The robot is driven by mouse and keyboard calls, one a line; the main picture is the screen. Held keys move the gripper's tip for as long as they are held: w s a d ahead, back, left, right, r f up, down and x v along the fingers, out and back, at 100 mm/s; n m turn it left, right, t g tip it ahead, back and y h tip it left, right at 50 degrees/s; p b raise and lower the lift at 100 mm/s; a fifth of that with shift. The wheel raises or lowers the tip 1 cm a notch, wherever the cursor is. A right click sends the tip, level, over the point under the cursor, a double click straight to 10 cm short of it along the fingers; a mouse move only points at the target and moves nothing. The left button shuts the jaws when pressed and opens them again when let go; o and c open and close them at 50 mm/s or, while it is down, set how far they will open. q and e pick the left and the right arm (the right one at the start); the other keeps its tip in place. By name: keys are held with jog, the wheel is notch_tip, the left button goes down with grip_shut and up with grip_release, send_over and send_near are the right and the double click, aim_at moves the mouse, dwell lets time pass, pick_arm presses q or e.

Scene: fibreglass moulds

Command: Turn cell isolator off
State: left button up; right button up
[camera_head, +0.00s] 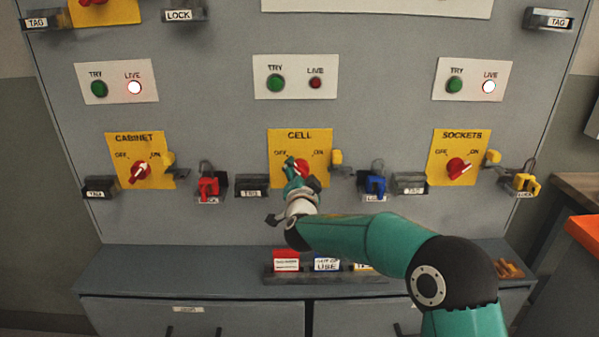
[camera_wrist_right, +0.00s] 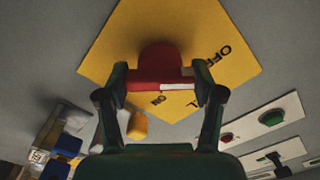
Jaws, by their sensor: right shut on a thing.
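The cell isolator is a yellow plate (camera_head: 322,150) marked OFF and ON, with a red knob (camera_head: 304,167) at its middle. The cell LIVE lamp (camera_head: 315,83) is dark red. My left gripper is not in view.
The cabinet isolator (camera_head: 140,172) and sockets isolator (camera_head: 458,167) flank the cell one; their LIVE lamps glow white. A red padlock (camera_head: 208,188), a blue padlock (camera_head: 375,186) and tag holders sit close beside the cell plate. A shelf (camera_head: 220,263) with cards runs below.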

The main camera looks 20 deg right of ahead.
jog(key=shift+a+f, duration=0.15)
jog(key=shift+f, duration=0.3)
jog(key=o, duration=1.1)
jog(key=shift+o, duration=0.3)
jog(key=shift+r, duration=0.2)
jog(key=shift+s, duration=0.1)
jog(key=v, duration=1.1)
jog(key=shift+s, duration=0.35)
